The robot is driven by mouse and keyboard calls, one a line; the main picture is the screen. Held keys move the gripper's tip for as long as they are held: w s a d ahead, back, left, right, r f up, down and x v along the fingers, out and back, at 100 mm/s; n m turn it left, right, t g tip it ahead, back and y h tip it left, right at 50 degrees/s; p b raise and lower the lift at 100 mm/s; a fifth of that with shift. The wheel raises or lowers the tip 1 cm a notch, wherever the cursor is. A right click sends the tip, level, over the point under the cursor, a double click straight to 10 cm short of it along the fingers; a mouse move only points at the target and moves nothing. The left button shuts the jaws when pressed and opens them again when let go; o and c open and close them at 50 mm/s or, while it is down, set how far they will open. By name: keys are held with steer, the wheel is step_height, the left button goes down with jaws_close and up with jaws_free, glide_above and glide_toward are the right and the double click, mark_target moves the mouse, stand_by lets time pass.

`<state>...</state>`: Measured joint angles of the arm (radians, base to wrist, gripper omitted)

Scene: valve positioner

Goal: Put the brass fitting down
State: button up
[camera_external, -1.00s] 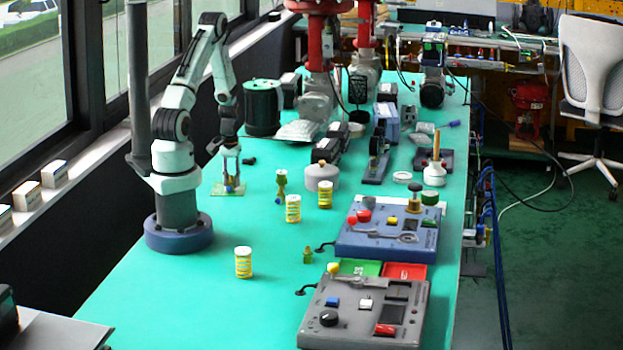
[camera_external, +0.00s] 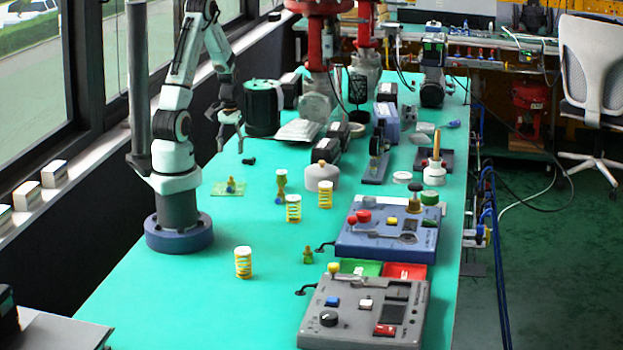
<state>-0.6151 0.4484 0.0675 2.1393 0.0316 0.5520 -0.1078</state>
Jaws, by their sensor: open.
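A small brass fitting with a blue part (camera_external: 231,185) stands on a thin translucent green pad (camera_external: 219,189) at the left of the table. My gripper (camera_external: 230,148) is open and empty in the air above the fitting, clear of it. A taller brass fitting with a blue lower end (camera_external: 281,183) stands to the right of the pad. Another small brass-green fitting (camera_external: 308,255) stands nearer the front.
Yellow-striped white cylinders (camera_external: 244,262) stand at the front left and middle. A blue control box (camera_external: 350,240) and a grey one (camera_external: 345,335) stand at the right. A grey canister (camera_external: 322,178) is beyond the cylinders. The left front of the green table (camera_external: 190,300) is clear.

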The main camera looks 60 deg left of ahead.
steer(key=s+d+r+m, duration=0.2)
steer(key=d+r+m, duration=0.1)
steer(key=d+r, duration=0.7)
steer(key=s+d+r+m, duration=0.4)
steer(key=s+d, duration=0.4)
steer(key=s, duration=0.2)
steer(key=shift+s+d+m+y, duration=0.15)
steer(key=shift+s+m+y, duration=0.15)
steer(key=shift+y, duration=0.1)
steer(key=shift+r, duration=0.1)
steer(key=o, duration=0.5)
steer(key=shift+c, duration=0.2)
